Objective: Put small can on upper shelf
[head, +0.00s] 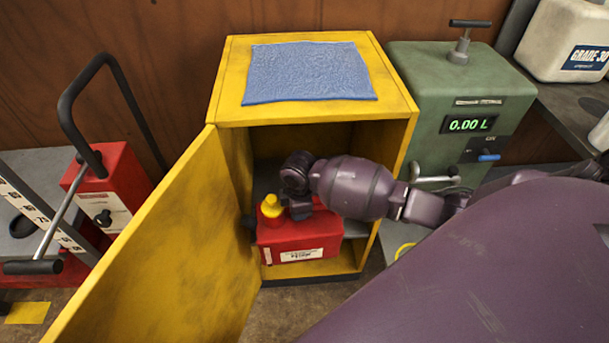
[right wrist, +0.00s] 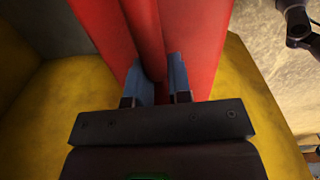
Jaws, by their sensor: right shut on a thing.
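A small red can (head: 300,237) with a yellow cap (head: 271,206) and a white label is in the open yellow cabinet (head: 232,80), at the height of its inner shelf (head: 357,226). My right arm reaches into the cabinet from the right. My right gripper (head: 300,208) is at the can's top, partly hidden by my own wrist. In the right wrist view the gripper (right wrist: 164,85) is shut on the red can's handle (right wrist: 147,35). I cannot tell whether the can touches the shelf. My left gripper is not in view.
The yellow cabinet door (head: 165,255) stands open toward the left front. A blue cloth (head: 308,72) lies on the cabinet top. A green dispenser (head: 455,110) reading 0.00 L stands close at the right. A red jack-like unit (head: 108,185) with a black handle is at the left.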

